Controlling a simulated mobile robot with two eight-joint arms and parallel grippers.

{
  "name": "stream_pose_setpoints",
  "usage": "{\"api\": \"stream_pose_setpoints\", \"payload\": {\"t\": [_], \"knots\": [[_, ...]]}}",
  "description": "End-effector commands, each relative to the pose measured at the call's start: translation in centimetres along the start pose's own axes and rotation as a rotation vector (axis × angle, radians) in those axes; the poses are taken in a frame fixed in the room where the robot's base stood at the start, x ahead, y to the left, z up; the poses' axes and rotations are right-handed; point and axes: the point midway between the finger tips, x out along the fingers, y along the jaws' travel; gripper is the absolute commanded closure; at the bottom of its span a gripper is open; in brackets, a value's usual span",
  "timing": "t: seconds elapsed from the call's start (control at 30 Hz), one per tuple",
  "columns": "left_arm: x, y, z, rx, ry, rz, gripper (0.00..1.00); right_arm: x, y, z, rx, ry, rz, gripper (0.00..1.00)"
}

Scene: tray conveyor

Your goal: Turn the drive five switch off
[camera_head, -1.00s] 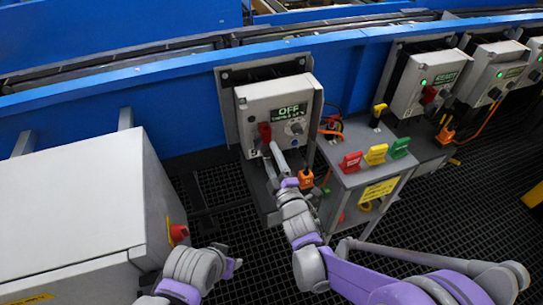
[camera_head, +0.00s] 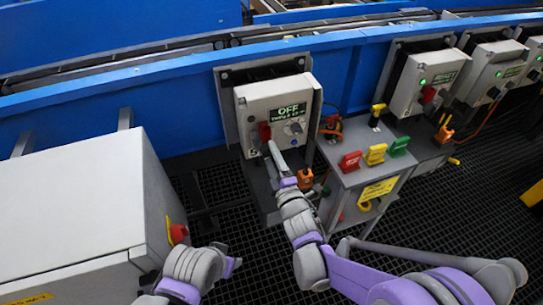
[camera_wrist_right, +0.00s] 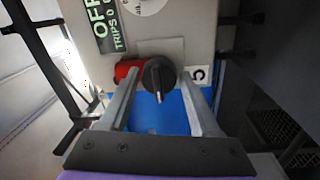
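A grey drive box (camera_head: 250,100) on the blue conveyor side has a display (camera_head: 288,112) reading OFF. The display also shows in the right wrist view (camera_wrist_right: 103,22). The box carries a red part (camera_head: 264,131), also seen in the wrist view (camera_wrist_right: 127,69). A black rotary knob (camera_wrist_right: 158,76) with a pale mark sits beside it; a small label (camera_wrist_right: 200,75) is hard to read. My right gripper (camera_head: 271,147) is at the box's lower left. In the wrist view its fingers (camera_wrist_right: 158,100) are apart, one each side of the knob; contact is unclear. My left gripper (camera_head: 232,261) is low, its opening unclear.
A grey stand (camera_head: 350,178) with red, yellow and green tags (camera_head: 375,153) is to the right. An orange padlock (camera_head: 305,179) hangs near my right gripper. More drive boxes (camera_head: 425,82) with green lamps line the right. A grey cabinet (camera_head: 75,205) fills the left.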

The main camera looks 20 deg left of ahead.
Motion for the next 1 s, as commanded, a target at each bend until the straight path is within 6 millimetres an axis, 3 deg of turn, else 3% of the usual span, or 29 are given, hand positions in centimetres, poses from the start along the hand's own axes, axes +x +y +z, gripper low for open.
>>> {"api": "stream_pose_setpoints", "payload": {"t": [0.03,0.1,0.47,1.0], "knots": [[0.0,0.0,0.0,0.000,0.000,0.000,0.50,0.0,0.0,0.0,0.001,0.000,0.000,0.25],[0.0,0.0,0.0,0.000,0.000,0.000,0.50,0.0,0.0,0.0,0.001,0.000,0.000,0.15],[0.0,0.0,0.0,0.000,0.000,0.000,0.50,-0.5,0.0,0.0,0.002,0.000,0.000,0.15],[0.5,0.0,0.2,0.000,-0.002,0.000,0.50,-9.8,0.0,0.0,0.001,0.000,0.000,0.15]]}}
